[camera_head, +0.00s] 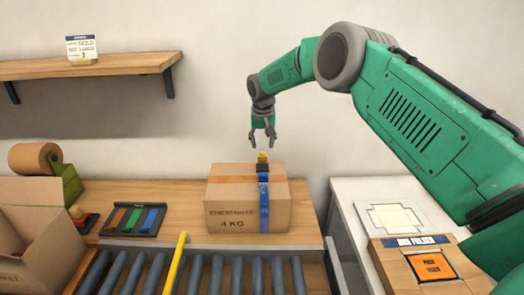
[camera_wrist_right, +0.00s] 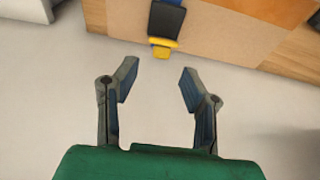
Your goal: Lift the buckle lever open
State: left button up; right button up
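A closed cardboard box (camera_head: 232,208) marked "CHESTNUTS 4 KG" stands on the wooden bench behind the rollers. A blue strap (camera_head: 264,208) runs over its top and down its front. A dark buckle (camera_head: 263,167) with a yellow lever (camera_head: 262,157) sits on the strap at the top of the box. My right gripper (camera_head: 263,143) is open and empty, pointing down just above the lever. In the right wrist view the yellow lever (camera_wrist_right: 162,45) and dark buckle (camera_wrist_right: 167,20) lie beyond the open fingertips (camera_wrist_right: 157,80), apart from them. My left gripper is not in view.
An open carton (camera_head: 50,250) stands at the left, near a tape dispenser (camera_head: 50,165) and a tray of coloured strips (camera_head: 135,220). A yellow bar (camera_head: 176,262) crosses the rollers (camera_head: 215,275). A side counter (camera_head: 360,200) with an orange panel (camera_head: 432,267) is at right.

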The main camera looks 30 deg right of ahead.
jog(key=v, duration=0.8)
